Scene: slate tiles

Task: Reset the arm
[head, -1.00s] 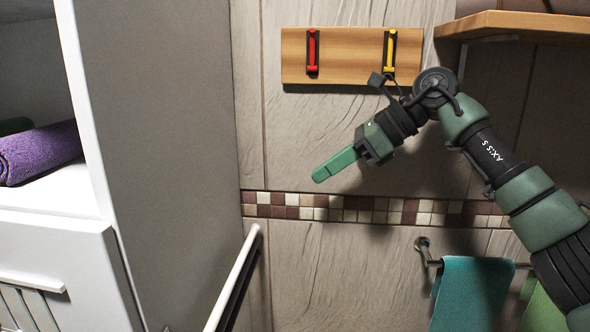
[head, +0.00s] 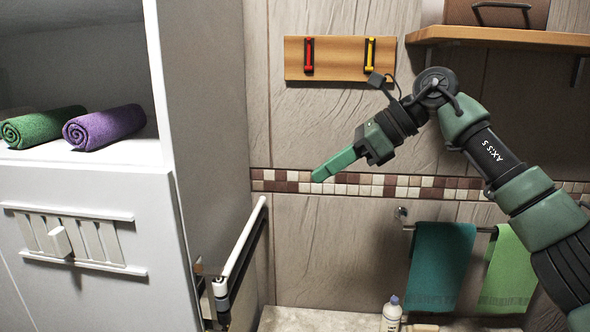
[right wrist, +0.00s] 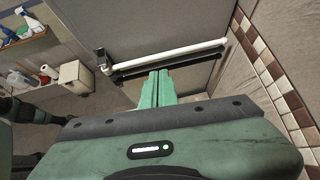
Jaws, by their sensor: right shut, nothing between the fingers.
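My right gripper (head: 334,166) hangs in the air in the middle of the head view, in front of the tiled wall. Its green fingers are together with nothing between them, and they point down to the left. The right wrist view shows the same closed fingers (right wrist: 156,88) in front of a white rail (right wrist: 165,52) on a grey panel. The right arm (head: 490,150) is bent and comes in from the lower right. My left gripper is in neither view.
A white cabinet (head: 95,190) stands at left with a green towel (head: 42,127) and a purple towel (head: 104,127) on its shelf. A wooden board (head: 338,60) with red and yellow hooks is on the wall. A wooden shelf (head: 500,38) and hanging towels (head: 440,265) are at right.

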